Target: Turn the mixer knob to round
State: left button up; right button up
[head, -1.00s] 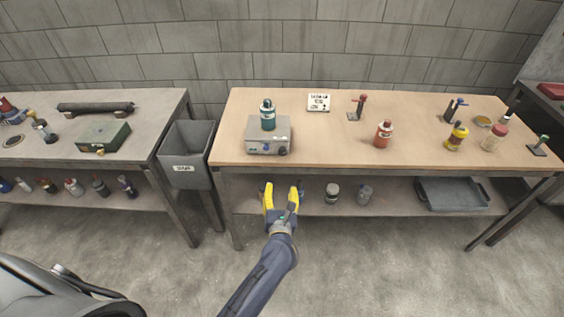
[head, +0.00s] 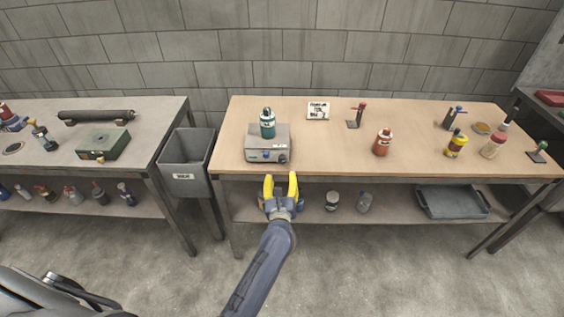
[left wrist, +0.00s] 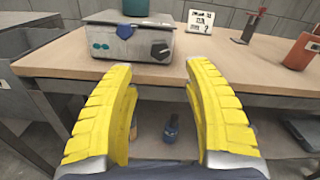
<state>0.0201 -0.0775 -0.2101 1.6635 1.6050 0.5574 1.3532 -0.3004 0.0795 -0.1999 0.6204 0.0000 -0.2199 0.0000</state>
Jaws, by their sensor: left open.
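The mixer, a grey box (head: 254,143), stands near the front edge of the wooden bench at its left end, with a teal bottle (head: 268,124) on top. A dark knob (head: 282,158) is at the right of its front face, and the knob also shows in the left wrist view (left wrist: 160,51). A small blue-green mark is at the left of that face. My left gripper (head: 281,182) is open and empty, its yellow fingers in front of the bench edge just below the mixer. In the left wrist view the spread fingers (left wrist: 161,95) point toward the box. My right gripper is not in view.
A sign card (head: 318,111), a red-topped stand (head: 356,115) and a red bottle (head: 382,142) are right of the mixer. Jars (head: 332,201) stand on the lower shelf. The bench (head: 330,155) is clear between mixer and red bottle.

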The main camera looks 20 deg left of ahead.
aim_at(282, 161)
pick_arm(q)
jog(key=x, duration=0.9)
jog(key=shift+w+a, duration=0.1)
jog(key=shift+c, duration=0.5)
grip_shut()
